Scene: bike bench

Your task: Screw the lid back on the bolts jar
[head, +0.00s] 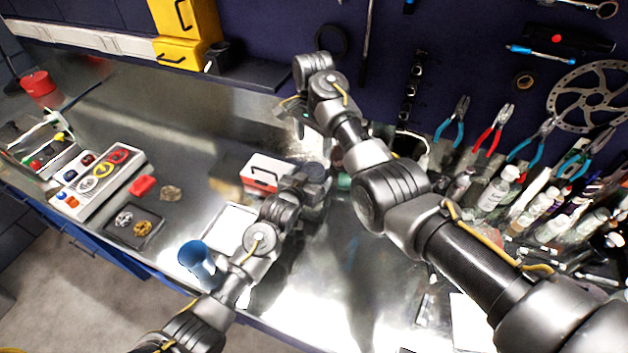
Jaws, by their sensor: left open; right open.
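A dark, round-topped object (314,172), possibly the bolts jar or its lid, stands at mid-bench. I cannot tell whether it is a jar, a lid or both. My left gripper (311,188) is open right at this object, on its near side; whether it touches is unclear. My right gripper (293,115) is open above the back part of the bench, apart from the dark object and farther back. No separate lid can be made out clearly.
A red and white box (266,172) stands left of my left gripper. A blue cup (196,259) is near the front edge. A parts tray (97,184) lies at left. Bottles (497,188) and pliers (490,130) crowd the right.

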